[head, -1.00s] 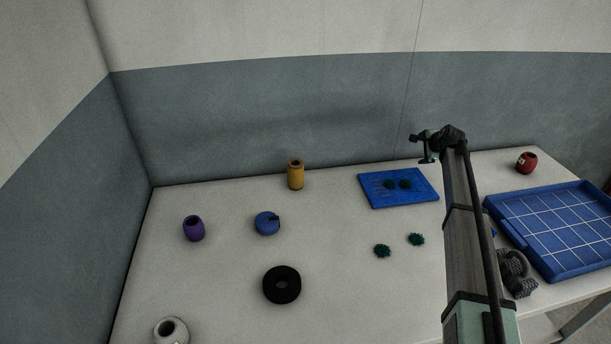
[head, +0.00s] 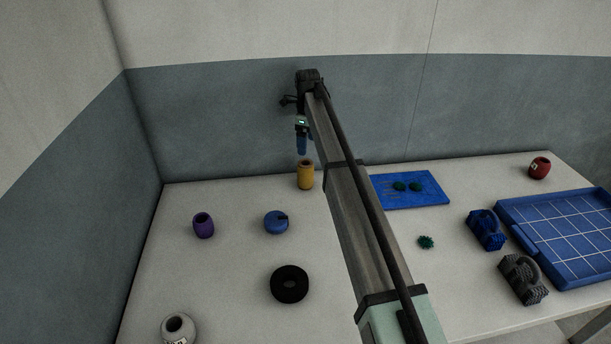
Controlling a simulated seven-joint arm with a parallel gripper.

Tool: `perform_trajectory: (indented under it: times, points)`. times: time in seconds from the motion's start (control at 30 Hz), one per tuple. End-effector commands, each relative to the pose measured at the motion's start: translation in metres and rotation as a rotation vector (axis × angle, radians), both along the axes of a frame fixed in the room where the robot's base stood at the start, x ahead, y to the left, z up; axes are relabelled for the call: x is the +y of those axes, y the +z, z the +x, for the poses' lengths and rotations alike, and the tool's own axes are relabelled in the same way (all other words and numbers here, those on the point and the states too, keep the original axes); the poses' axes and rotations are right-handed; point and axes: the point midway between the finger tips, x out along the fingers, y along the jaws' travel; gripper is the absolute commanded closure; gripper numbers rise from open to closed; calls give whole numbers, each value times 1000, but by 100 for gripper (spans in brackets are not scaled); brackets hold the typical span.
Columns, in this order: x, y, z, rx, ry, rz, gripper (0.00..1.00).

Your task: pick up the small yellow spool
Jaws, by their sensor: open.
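The yellow spool (head: 306,176) stands upright on the white table near the back wall, in the middle of the head view. My gripper (head: 303,152) hangs pointing down just above the spool's top in the picture. It is open and holds nothing. The fingertips are small and dark, and I cannot tell the exact height gap between them and the spool. The spool's upper rim is close to the fingers and partly hard to make out.
A blue round piece (head: 276,223), a purple spool (head: 203,225) and a black ring (head: 289,284) lie to the left and front. A blue board (head: 425,203) with green pieces lies right of my arm. A blue gridded tray (head: 521,238) is far right.

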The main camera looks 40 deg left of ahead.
Motion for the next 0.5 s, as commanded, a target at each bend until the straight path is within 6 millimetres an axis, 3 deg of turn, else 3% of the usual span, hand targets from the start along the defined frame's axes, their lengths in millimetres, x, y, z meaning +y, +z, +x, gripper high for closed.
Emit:
perform_trajectory:
  times: [0.23, 0.5]
  points:
    - [4, -8, -6, 6, -14, -7, 8]
    - [3, -50, -6, 6, -13, -7, 8]
